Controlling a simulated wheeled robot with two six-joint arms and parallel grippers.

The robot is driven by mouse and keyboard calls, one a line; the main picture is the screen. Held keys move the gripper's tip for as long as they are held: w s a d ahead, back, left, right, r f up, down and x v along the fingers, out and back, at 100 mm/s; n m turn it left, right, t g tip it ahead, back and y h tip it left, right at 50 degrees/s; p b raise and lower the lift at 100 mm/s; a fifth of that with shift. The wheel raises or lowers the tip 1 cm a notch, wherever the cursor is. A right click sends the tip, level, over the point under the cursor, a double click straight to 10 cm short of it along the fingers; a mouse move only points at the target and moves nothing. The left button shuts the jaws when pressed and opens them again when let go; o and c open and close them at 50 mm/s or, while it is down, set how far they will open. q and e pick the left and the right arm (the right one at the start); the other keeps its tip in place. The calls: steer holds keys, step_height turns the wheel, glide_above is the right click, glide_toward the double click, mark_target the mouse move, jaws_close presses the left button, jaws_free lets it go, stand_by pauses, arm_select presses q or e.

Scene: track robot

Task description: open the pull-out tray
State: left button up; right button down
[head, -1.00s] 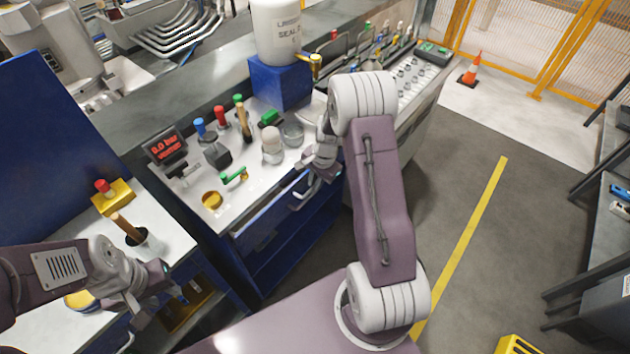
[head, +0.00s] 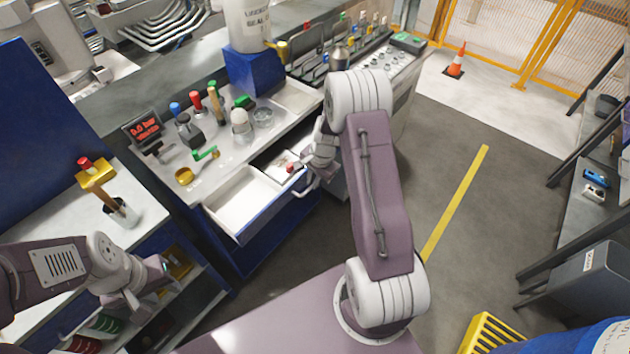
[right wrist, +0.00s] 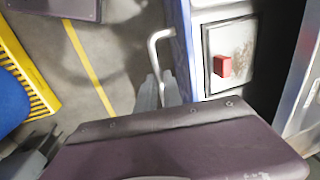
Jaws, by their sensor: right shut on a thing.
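The pull-out tray (head: 238,203) stands out from the blue-fronted bench, its white inside showing under the worktop. A small red block (right wrist: 222,66) lies in its right part. The tray's pale bar handle (right wrist: 153,46) sticks out from the blue front in the right wrist view. My right gripper (right wrist: 160,90) is shut on this handle. In the head view my right gripper (head: 309,172) is at the tray's right front, partly hidden by my own wrist. My left gripper (head: 140,300) hangs by the left bench, away from the tray; its fingers are unclear.
A blue stand (head: 250,72) carries a white canister. Open floor with a yellow line (head: 455,205) lies to the right. A yellow crate (head: 490,333) stands at the lower right.

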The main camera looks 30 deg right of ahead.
steer(key=c, duration=1.5)
jaws_free()
step_height(320, 180, up, 9)
steer(key=s, duration=0.1)
steer(key=shift+s+d, duration=0.3)
steer(key=s+a+r+n, duration=0.25)
steer(key=a+r, duration=0.25)
steer(key=a, duration=0.3)
steer(key=s+a+f+n, duration=0.2)
steer(key=s+a+n, duration=0.1)
steer(key=s+n, duration=0.7)
steer(key=s, duration=0.3)
steer(key=shift+s+n+g+h, duration=0.3)
steer(key=shift+n+g, duration=0.05)
steer(key=shift+g, duration=0.05)
